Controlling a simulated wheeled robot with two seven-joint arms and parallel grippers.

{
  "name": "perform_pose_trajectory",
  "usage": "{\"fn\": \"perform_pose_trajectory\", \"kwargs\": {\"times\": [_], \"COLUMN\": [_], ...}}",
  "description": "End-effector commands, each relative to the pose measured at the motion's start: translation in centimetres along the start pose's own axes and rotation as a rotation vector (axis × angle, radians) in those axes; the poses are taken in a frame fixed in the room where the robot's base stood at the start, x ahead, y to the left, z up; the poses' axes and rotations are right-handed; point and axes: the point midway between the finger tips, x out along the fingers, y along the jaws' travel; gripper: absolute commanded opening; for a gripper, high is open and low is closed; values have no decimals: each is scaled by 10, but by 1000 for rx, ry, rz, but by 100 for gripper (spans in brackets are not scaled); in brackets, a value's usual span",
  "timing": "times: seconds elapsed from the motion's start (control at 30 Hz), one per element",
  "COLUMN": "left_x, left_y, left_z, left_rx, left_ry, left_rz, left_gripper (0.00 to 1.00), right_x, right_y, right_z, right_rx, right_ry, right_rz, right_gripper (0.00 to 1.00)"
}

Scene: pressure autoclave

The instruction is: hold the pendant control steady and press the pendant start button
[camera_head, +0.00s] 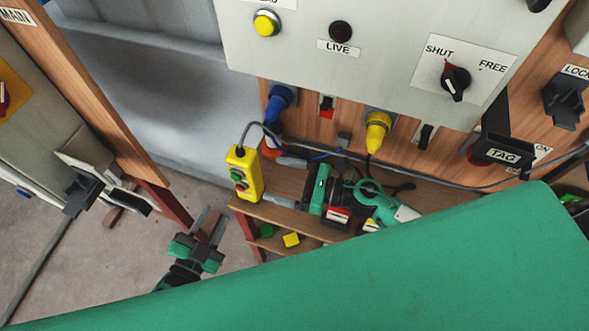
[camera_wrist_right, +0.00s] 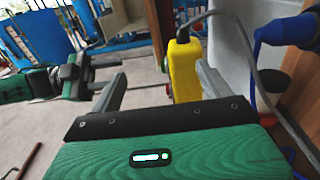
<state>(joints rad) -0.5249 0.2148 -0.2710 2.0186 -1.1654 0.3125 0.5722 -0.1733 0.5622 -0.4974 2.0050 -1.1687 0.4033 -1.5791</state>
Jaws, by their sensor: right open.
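The yellow pendant control (camera_head: 249,186) has a green button and a red button on its face and a grey cable from its top. In the right wrist view the pendant (camera_wrist_right: 184,72) shows between the two fingers, closer to the right one, with nothing gripped. My left gripper (camera_head: 211,223) is open and empty, below and left of the pendant, its fingers pointing up. It also shows in the right wrist view (camera_wrist_right: 108,72).
A grey panel (camera_head: 370,70) with a SHUT/FREE knob (camera_head: 455,82) stands above. A blue plug (camera_head: 280,102) and a yellow plug (camera_head: 377,132) hang below it. A wooden post (camera_head: 85,95) stands left.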

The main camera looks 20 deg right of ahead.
Motion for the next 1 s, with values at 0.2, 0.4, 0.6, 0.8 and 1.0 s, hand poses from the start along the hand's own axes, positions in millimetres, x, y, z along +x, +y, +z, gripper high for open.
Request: {"fn": "perform_pose_trajectory", "kwargs": {"times": [0.2,0.4,0.6,0.8,1.0], "left_x": [0,0,0,0,0], "left_y": [0,0,0,0,0], "left_z": [0,0,0,0,0], "left_rx": [0,0,0,0,0], "left_ry": [0,0,0,0,0], "left_rz": [0,0,0,0,0], "left_gripper": [36,36,36,36,36], "right_x": [-17,-7,23,56,87], "right_y": [-27,-32,-35,-38,-40], "right_z": [-4,-4,-4,-4,-3], "right_rx": [-7,-10,-12,-11,-11], "right_ry": [-8,-11,-11,-11,-10], "right_rz": [-84,-93,-92,-92,-92], "right_gripper": [80,80,80,80,80]}}
